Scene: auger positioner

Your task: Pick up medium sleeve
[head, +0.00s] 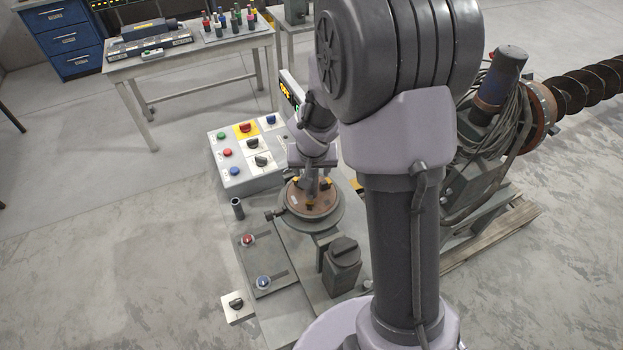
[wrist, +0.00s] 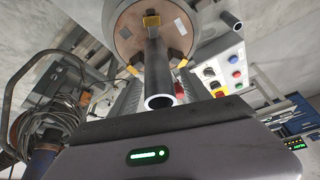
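A grey metal tube (wrist: 158,70), open at its end, stands in the middle of a round brown chuck (wrist: 120,35) with yellow-tipped jaws. The chuck also shows in the head view (head: 312,198). My gripper (wrist: 162,88) is over the chuck. Its dark fingers are on either side of the tube, with gaps seen, so it appears open and not clamped. In the head view my gripper (head: 316,180) is partly hidden by my arm. A second dark tube (head: 237,207) stands left of the chuck, also in the wrist view (wrist: 232,21). No label shows which is the medium sleeve.
A button box (head: 245,155) stands behind the chuck, left of my arm. A plate with red and blue buttons (head: 262,265) and a dark knob block (head: 342,262) are in front. A table (head: 195,50) at the back holds several coloured-handled items. A large auger (head: 590,85) lies right.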

